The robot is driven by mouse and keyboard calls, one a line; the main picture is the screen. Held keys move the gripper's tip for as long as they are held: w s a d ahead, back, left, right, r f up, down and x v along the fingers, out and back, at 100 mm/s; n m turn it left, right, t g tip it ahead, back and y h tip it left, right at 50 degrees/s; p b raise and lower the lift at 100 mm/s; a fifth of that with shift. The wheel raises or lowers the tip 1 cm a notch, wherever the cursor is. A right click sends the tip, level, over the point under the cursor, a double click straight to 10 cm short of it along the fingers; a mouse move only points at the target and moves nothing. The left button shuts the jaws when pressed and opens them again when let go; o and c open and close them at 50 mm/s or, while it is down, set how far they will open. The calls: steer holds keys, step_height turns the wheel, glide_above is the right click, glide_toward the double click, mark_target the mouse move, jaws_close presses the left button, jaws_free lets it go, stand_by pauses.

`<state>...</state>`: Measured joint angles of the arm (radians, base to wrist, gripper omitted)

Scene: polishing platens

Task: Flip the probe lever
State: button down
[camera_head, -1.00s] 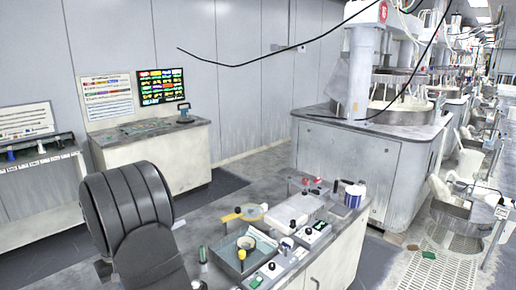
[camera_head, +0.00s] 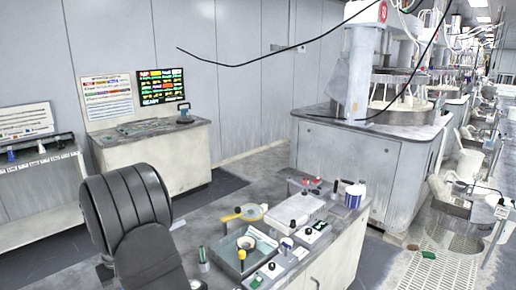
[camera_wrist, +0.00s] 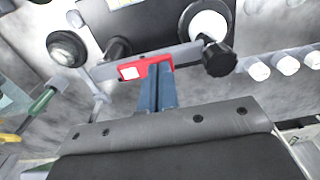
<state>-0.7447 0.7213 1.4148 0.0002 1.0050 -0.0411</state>
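In the wrist view, my gripper (camera_wrist: 159,76) reaches up from the bottom edge. Its two blue fingers lie side by side with only a thin line between them, so it looks shut. A red piece with a white label (camera_wrist: 131,72) is at the fingertips; I cannot tell whether they touch it. A grey bar (camera_wrist: 186,56) runs past the red piece and ends near a black knob (camera_wrist: 219,60). Which part is the probe lever is not clear. My gripper does not show in the head view.
In the wrist view, several white caps (camera_wrist: 286,63) stand at the right, a round dark knob (camera_wrist: 67,48) at upper left, and a green-handled tool (camera_wrist: 43,101) at left. In the head view, the bench (camera_head: 207,237) holds trays and control boxes. A polishing machine (camera_head: 345,160) stands behind.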

steer(key=shift+f, duration=0.2)
steer(key=shift+r, duration=3.55)
step_height(320, 180, down, 7)
steer(key=shift+f, duration=0.1)
steer(key=shift+r, duration=0.2)
steer(key=w+d+r+g+y, duration=0.1)
steer(key=w+d+r, duration=0.1)
steer(key=r, duration=0.6)
steer(key=w+d+r, duration=0.2)
steer(key=r, duration=0.5)
steer(key=shift+w+r+g+y, duration=0.15)
steer(key=shift+r+g+y, duration=0.25)
